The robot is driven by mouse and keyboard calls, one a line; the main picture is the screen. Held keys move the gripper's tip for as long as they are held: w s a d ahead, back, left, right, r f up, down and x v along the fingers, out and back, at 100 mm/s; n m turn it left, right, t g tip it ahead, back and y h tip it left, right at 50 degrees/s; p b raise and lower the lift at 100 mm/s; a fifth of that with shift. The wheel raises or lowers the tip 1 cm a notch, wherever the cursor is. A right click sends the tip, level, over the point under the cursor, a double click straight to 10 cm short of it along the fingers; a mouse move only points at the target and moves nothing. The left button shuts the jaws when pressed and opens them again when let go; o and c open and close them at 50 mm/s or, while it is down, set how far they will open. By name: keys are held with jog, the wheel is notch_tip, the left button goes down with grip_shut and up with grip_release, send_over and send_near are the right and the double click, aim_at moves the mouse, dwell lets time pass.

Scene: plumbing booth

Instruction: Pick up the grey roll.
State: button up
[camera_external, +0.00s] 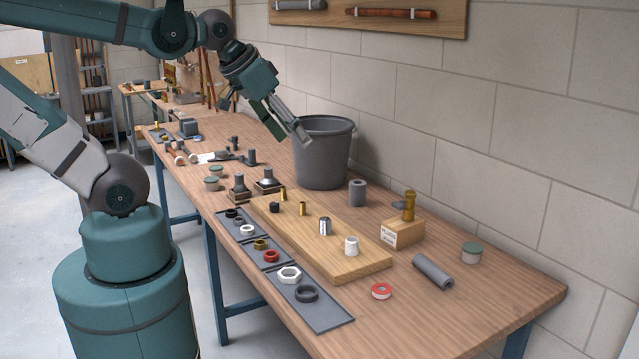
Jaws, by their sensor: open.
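An upright grey roll (357,193) with a dark hole in its top stands on the wooden workbench, just right of the grey bucket. A longer grey cylinder (433,272) lies on its side nearer the front right; I cannot tell whether it is a roll or a pipe piece. My gripper (288,126) is open and seems empty. It hangs above the bench at the bucket's left rim, up and left of the upright roll. Whether it touches the bucket is not clear.
The grey bucket (322,155) stands near the wall. A wooden board (318,238) with several fittings lies in front of the roll. A wooden block (402,234) with a brass valve is to its right. Dark trays (325,318) hold rings.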

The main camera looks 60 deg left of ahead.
jog(key=n+g+b, duration=0.5)
jog(key=n+g, duration=0.2)
jog(key=n, duration=0.8)
send_over(358, 183)
jog(key=f, duration=2.6)
jog(key=shift+d, duration=0.25)
jog(key=shift+w+a+f, duration=0.2)
jog(key=shift+a+f, duration=0.2)
jog(key=shift+f, duration=0.15)
jog(key=shift+f, duration=1.3)
